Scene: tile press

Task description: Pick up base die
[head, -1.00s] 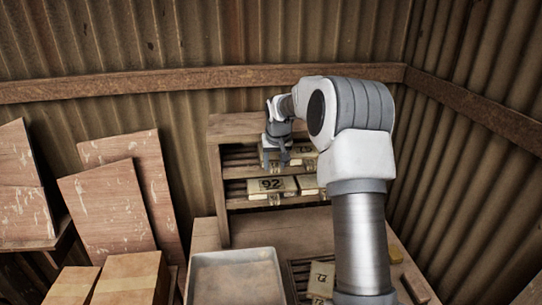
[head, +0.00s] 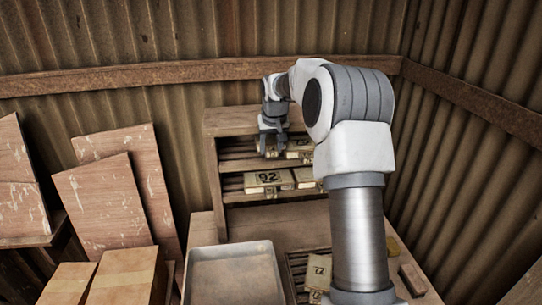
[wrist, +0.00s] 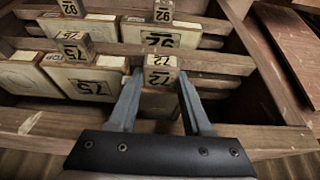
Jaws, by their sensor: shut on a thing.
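My gripper (head: 273,150) is at the upper level of the wooden rack (head: 222,205) in the head view. In the wrist view, its two fingers (wrist: 160,84) are shut on a small tan block (wrist: 162,76) marked with dark numerals that read like 72. The block seems to be the raised grip of a die; the lower part between the fingers is in shadow. To its left sit cream dies with numbered blocks on top (wrist: 83,80). In the head view, a die marked 92 (head: 266,182) lies on the lower shelf. Which one is the base die I cannot tell.
A grey metal tray (head: 235,275) stands on the bench in front of the rack. A slotted holder with a numbered die (head: 318,270) is to its right, partly behind my arm. Wooden boards (head: 100,205) and cardboard boxes (head: 130,275) are at left. Slats and the side wall (wrist: 265,65) border my gripper closely.

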